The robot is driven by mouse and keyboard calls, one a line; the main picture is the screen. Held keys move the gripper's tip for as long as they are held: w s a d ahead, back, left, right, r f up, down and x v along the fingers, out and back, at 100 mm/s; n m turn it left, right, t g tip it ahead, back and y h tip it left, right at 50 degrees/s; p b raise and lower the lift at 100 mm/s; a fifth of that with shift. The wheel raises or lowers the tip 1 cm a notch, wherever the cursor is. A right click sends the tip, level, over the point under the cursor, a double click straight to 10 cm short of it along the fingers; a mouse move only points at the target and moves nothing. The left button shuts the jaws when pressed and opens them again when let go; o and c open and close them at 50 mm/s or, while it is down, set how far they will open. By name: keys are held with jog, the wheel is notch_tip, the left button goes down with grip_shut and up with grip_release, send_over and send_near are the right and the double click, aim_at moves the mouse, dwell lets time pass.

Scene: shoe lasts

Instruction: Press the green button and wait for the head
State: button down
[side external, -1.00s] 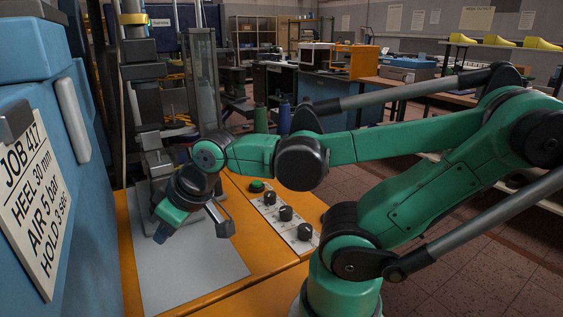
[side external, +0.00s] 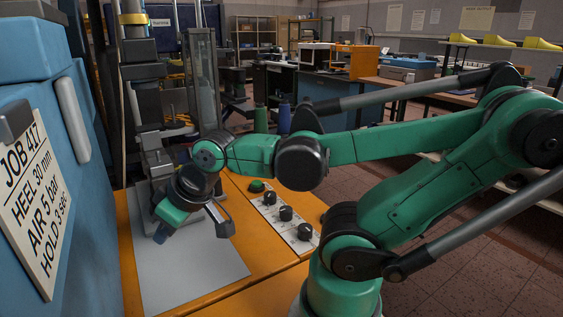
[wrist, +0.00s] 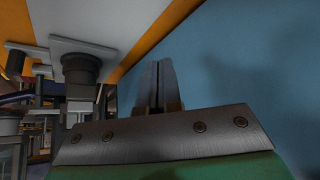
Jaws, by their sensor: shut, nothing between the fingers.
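The green button (side external: 257,186) is a small domed cap in a dark collar at the far end of a pale control panel (side external: 290,222). My gripper (side external: 160,236) is to the left of the button, low over the grey sheet and well apart from the button. Its fingers point down and left. In the wrist view the two fingers (wrist: 158,84) lie together, with nothing between them. The press column (side external: 148,105) stands behind my gripper. My wrist hides part of its lower end, and I cannot clearly make out the head.
A blue cabinet (side external: 40,150) with a job card (side external: 36,195) stands close on the left. The grey sheet (side external: 190,275) on the orange bench (side external: 250,235) is bare in front.

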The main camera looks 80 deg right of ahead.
jog(key=m+h, duration=0.6)
jog(key=m, duration=1.1)
send_over(258, 183)
jog(key=shift+a+f, duration=0.1)
jog(key=shift+f, duration=0.35)
jog(key=shift+f, duration=0.1)
jog(key=shift+f, duration=4.35)
